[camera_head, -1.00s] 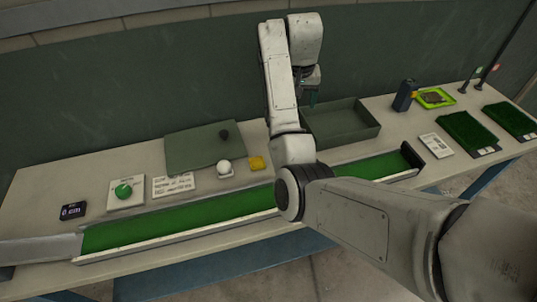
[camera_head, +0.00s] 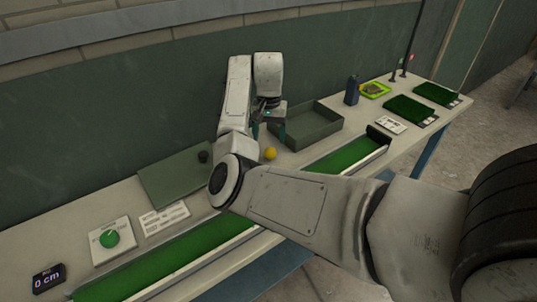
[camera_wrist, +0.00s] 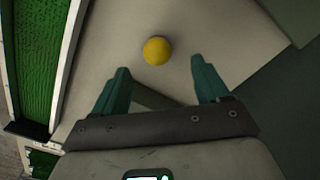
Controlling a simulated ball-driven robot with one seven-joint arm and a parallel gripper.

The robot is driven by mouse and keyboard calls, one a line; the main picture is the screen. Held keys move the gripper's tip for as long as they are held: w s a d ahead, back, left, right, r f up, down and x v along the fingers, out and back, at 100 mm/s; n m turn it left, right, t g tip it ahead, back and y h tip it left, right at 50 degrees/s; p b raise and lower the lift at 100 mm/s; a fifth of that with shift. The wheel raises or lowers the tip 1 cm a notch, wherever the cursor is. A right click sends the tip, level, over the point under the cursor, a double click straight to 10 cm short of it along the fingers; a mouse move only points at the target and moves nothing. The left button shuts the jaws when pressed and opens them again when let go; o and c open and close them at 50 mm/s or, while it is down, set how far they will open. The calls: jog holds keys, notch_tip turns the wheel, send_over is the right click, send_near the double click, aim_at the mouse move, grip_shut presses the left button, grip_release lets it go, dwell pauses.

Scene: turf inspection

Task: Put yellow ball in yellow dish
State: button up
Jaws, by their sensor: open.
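The yellow ball (camera_head: 270,153) lies on the pale bench top, left of the grey open tray, in the head view. In the wrist view the yellow ball (camera_wrist: 157,50) is just beyond the fingertips, between their lines. My gripper (camera_head: 268,128) is open and empty, with its teal fingers pointing down near the ball. In the wrist view my gripper (camera_wrist: 160,68) has its two fingers spread apart, not touching the ball. A yellow-green dish (camera_head: 364,94) stands at the far right of the bench, with a dark brownish thing in it.
The grey open tray (camera_head: 315,139) stands right of the ball. A dark upright box (camera_head: 352,90) is beside the dish. A green turf strip (camera_head: 345,156) in a channel runs along the front, partly behind my arm. A grey mat (camera_head: 170,180) with a dark knob lies left.

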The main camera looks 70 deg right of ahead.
aim_at(270, 148)
jog(key=shift+s+d+f+p, duration=0.1)
jog(key=shift+f+p, duration=0.1)
jog(key=shift+f, duration=1.35)
jog(key=shift+s+f+p, duration=0.1)
jog(key=shift+f+p, duration=0.1)
jog(key=shift+f, duration=1.3)
jog(key=c, duration=1.2)
jog(key=shift+r, duration=0.1)
